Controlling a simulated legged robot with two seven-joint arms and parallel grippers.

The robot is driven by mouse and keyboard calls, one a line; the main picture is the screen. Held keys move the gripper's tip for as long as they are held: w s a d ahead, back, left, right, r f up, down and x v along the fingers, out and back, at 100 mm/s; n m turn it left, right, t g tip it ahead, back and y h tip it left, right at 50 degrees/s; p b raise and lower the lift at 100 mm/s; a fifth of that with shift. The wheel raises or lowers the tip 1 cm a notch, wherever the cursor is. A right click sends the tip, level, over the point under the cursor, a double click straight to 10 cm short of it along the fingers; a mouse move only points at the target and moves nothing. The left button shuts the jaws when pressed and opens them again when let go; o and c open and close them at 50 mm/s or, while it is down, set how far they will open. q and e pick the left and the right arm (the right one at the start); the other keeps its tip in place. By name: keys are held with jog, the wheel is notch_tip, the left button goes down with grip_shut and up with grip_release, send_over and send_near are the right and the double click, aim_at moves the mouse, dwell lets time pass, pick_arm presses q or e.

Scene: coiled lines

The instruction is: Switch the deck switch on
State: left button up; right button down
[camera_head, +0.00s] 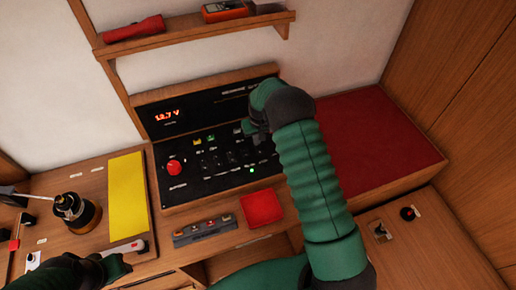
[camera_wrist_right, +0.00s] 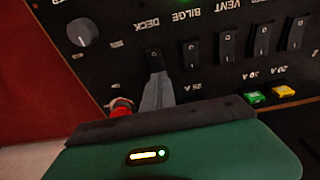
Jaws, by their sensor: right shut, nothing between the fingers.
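The black switch panel (camera_head: 220,182) is on the sloped console; it shows upside down in the right wrist view (camera_wrist_right: 118,72). There the deck switch (camera_wrist_right: 153,54), a black rocker under the label DECK, ends the rocker row. My right gripper (camera_wrist_right: 158,92) is shut and empty, its grey tip at the rocker's lower edge in the picture. I cannot tell whether they touch or which way the rocker is set. In the head view my right gripper (camera_head: 257,134) is over the panel's right part and partly hidden. My left gripper (camera_head: 112,266) is dark at the lower left; its jaws are unclear.
Several other rockers (camera_wrist_right: 226,46) stand beside the deck switch, with a grey knob (camera_wrist_right: 83,32) on its other side. A red part (camera_wrist_right: 122,107) is close by the gripper. A shelf (camera_head: 195,34) runs above the panel. A red cushion (camera_head: 378,140) lies to the right.

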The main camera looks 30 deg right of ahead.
jog(key=shift+f, duration=0.15)
jog(key=shift+d+f, duration=0.1)
jog(key=shift+f, duration=0.25)
jog(key=shift+f+b, duration=0.15)
jog(key=shift+b, duration=0.25)
jog(key=shift+r+p, duration=2.3)
jog(key=shift+r, duration=1.25)
